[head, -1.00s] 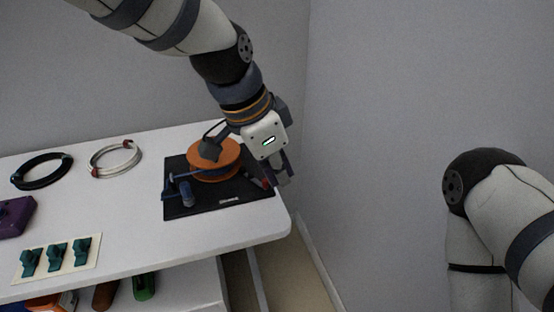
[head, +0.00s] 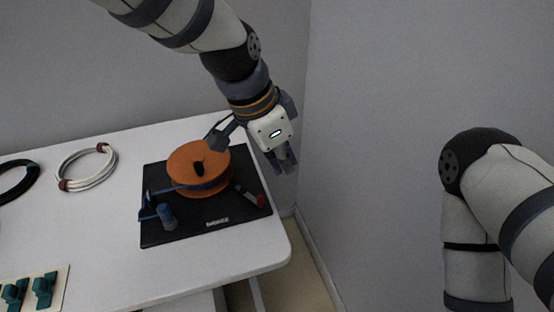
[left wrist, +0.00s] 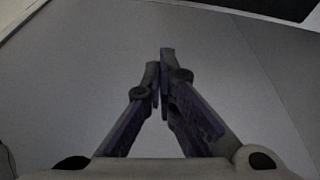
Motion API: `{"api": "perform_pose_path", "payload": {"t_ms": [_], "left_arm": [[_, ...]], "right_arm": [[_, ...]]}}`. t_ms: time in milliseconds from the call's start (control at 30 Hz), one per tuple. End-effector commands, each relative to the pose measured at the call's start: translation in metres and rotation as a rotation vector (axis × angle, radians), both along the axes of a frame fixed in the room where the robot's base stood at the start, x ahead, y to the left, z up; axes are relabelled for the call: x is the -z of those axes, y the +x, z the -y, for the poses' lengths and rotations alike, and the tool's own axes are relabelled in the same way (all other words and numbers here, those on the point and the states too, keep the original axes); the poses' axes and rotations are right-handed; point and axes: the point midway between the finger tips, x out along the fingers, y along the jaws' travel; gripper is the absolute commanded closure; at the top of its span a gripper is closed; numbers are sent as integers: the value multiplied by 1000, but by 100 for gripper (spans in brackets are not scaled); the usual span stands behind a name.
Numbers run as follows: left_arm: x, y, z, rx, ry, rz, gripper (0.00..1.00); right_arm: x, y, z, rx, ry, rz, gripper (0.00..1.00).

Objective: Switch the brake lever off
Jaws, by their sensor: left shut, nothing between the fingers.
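A black base plate (head: 190,232) with a label lies on the white table. It bears an orange spool (head: 190,158), a blue bar with a blue knob (head: 167,216) at the left, and a thin grey lever with a red tip (head: 261,200) at the right. I take this to be the brake lever; it lies low, its tip near the plate's right edge. My left gripper (head: 285,163) is above and right of the plate, apart from the lever. In the left wrist view its fingers (left wrist: 164,65) are together and empty. My right gripper is out of view.
A white cable coil (head: 87,184) and a black coil (head: 18,192) lie left of the plate. Teal clips (head: 42,287) sit on a pale strip at the front left. The table's right edge (head: 288,245) is near the plate; walls stand behind and right.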

Motion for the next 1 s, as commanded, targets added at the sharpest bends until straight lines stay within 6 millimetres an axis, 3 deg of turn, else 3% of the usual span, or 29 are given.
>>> {"api": "perform_pose_path", "payload": {"t_ms": [33,267,533,1000], "left_arm": [[16,1,3,0,2,-8,100],[63,8,19,1,1,-7,100],[56,-6,-14,-2,0,4,100],[59,-7,-19,2,-1,1,100]], "right_arm": [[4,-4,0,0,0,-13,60],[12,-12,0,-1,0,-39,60],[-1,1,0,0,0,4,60],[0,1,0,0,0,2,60]]}}
